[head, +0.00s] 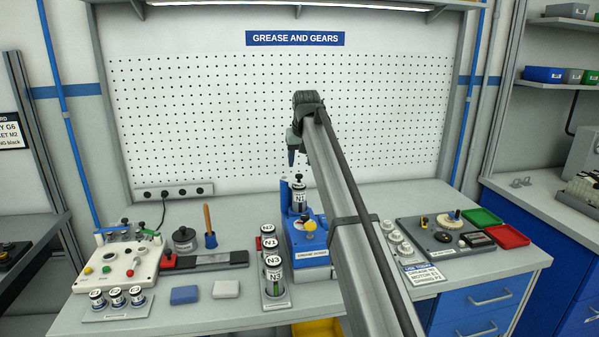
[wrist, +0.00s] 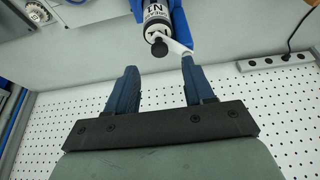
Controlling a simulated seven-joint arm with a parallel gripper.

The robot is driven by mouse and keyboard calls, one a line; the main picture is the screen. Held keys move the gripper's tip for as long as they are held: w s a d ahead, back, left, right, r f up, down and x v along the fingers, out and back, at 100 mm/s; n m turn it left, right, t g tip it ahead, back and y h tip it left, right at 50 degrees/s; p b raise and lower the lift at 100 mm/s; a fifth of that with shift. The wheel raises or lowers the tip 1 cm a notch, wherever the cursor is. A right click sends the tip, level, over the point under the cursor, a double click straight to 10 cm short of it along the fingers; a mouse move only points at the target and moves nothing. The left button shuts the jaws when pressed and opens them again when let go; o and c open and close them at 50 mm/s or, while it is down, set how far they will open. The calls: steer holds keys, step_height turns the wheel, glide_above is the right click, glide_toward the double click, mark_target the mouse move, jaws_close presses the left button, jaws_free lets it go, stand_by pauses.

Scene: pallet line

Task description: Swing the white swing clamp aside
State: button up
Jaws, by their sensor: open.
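The white swing clamp (wrist: 177,44) shows in the wrist view as a short white arm. It lies across the top of a labelled canister (wrist: 157,12) with a black knob, and its outer end is close to the tip of the right finger; I cannot tell whether they touch. In the head view the canister (head: 299,199) stands upright in the blue grease station (head: 309,240); the clamp is too small to make out there. My gripper (wrist: 158,66) is open, with nothing between its fingers. In the head view my gripper (head: 291,157) hangs just above the canister.
Labelled canisters (head: 273,270) stand in a rack left of the station. A gear plate (head: 446,236) with green and red trays lies to the right. A white control box (head: 130,262) is at the left. The pegboard (head: 230,110) rises behind; the bench behind the station is clear.

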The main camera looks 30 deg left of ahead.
mark_target(299, 175)
steer(key=shift+x, duration=2.8)
steer(key=shift+c, duration=0.2)
jaws_close()
